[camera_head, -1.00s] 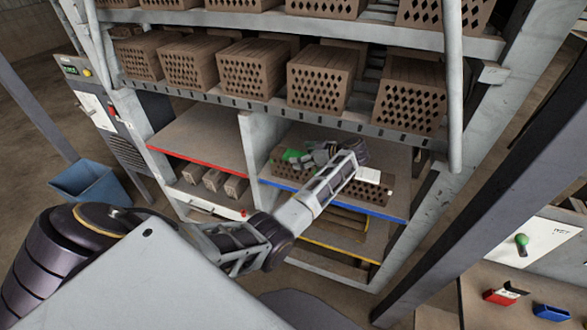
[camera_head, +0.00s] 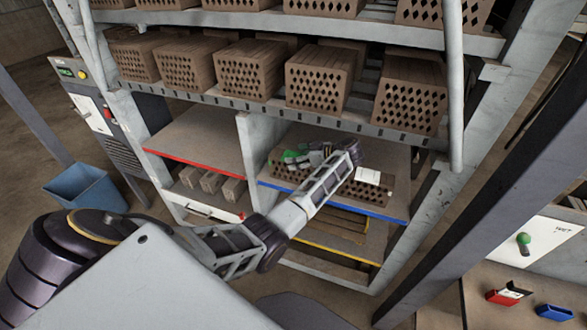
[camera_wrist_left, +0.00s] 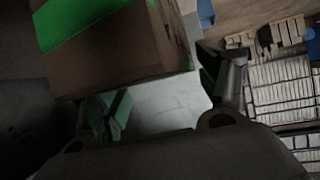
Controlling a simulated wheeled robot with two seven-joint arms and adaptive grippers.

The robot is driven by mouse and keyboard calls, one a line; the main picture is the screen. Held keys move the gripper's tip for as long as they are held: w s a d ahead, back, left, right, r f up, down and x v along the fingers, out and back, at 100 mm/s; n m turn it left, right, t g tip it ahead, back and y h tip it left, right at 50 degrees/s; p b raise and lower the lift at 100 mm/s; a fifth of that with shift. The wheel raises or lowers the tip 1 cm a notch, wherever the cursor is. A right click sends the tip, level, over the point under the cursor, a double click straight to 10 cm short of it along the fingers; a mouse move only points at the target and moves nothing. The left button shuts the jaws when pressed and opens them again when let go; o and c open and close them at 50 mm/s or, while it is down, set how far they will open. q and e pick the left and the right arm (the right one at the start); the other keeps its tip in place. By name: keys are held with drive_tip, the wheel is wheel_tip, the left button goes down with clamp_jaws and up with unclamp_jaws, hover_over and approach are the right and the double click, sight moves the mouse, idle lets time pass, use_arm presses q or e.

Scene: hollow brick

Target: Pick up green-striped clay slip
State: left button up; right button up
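The green-striped clay slip is a brown block with bright green bands. In the left wrist view the slip (camera_wrist_left: 115,60) fills the upper left, close to the camera. In the head view a small green patch (camera_head: 291,156) shows at the left end of the blue-edged shelf's contents, partly hidden by my gripper. My left gripper (camera_head: 312,157) reaches over that shelf beside the green patch. In the wrist view its fingers (camera_wrist_left: 165,98) are spread apart, with a pale surface visible between them. The slip lies beyond the left finger; contact cannot be told. My right gripper is out of view.
The blue-edged shelf (camera_head: 392,207) holds a perforated brick (camera_head: 378,194) with a white label (camera_head: 368,175). A grey divider (camera_head: 254,160) stands at its left, and a rack of hollow bricks (camera_head: 325,80) hangs above. The red-edged shelf (camera_head: 205,140) is bare.

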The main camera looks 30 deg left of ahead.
use_arm(q)
drive_tip(key=c, duration=0.9)
drive_tip(key=shift+r, duration=0.25)
